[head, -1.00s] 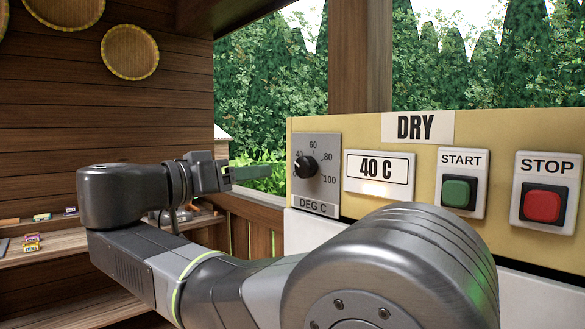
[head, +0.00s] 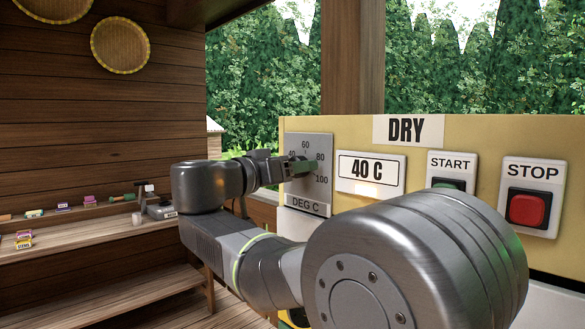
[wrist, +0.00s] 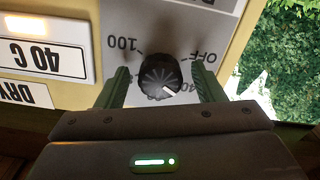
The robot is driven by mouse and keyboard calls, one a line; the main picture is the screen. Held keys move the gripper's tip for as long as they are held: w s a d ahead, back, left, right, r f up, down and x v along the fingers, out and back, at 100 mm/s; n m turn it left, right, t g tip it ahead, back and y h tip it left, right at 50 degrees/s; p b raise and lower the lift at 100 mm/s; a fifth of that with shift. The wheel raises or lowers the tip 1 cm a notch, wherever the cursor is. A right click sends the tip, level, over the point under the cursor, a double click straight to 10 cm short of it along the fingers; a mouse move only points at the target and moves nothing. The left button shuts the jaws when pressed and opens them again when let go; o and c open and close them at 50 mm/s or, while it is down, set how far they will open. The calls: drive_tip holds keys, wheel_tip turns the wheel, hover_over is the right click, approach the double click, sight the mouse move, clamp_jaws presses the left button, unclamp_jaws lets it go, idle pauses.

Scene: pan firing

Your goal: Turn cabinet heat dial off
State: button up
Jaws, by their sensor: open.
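The black ribbed heat dial (wrist: 160,77) sits on a grey plate marked in DEG C. In the wrist view it lies between the two green fingers of my gripper (wrist: 160,70), which is open, one finger on each side. Whether the fingers touch the dial cannot be told. The dial's white mark points to the lower right, near the 40 label; OFF is further up on the right. In the head view my gripper (head: 303,166) is at the grey dial plate (head: 310,207) and hides the dial. The display (head: 368,170) reads 40 C.
The yellow cabinet panel (head: 460,132) also carries the START button (head: 450,183), partly behind my arm, and the red STOP button (head: 528,209). A wooden post (head: 352,60) stands behind. Shelves with small items (head: 90,201) are at the left.

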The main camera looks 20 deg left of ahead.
drive_tip(key=shift+c, duration=0.2)
drive_tip(key=c, duration=0.9)
drive_tip(key=shift+d+r+n+p, duration=0.1)
drive_tip(key=shift+n+p, duration=0.45)
drive_tip(key=shift+n, duration=2.35)
drive_tip(key=shift+r+n+p, duration=0.1)
drive_tip(key=shift+n+p, duration=0.4)
drive_tip(key=shift+n, duration=2.4)
drive_tip(key=shift+f+n, duration=0.1)
drive_tip(key=shift+n, duration=0.2)
